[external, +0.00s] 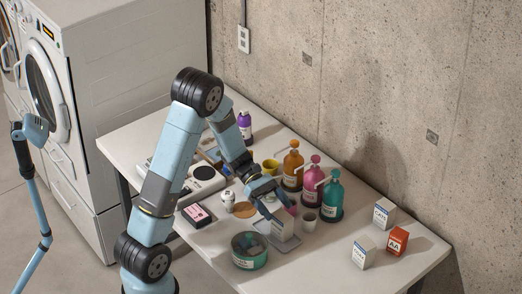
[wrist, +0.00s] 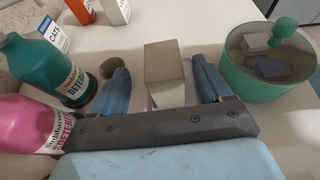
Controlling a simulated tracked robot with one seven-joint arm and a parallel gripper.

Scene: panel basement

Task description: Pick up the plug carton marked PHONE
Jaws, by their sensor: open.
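A small white carton (external: 283,228) stands on the table under my gripper (external: 268,200) in the external view. Its printing is too small to read. In the wrist view a carton (wrist: 164,65) with a plain greyish-brown top stands ahead of and between the two blue fingers of my gripper (wrist: 161,80). The fingers are open, one to each side, with nothing held. Two more white cartons stand at the table's right end, a rear one (external: 383,213) and a front one (external: 363,252). I cannot read PHONE on any carton.
A green round tub (external: 239,258) with grey items is close beside the carton. A small cup (external: 310,223) and orange, pink and teal (external: 333,199) pump bottles stand behind it. An orange AA box (external: 397,241) stands far right. The right front table is clear.

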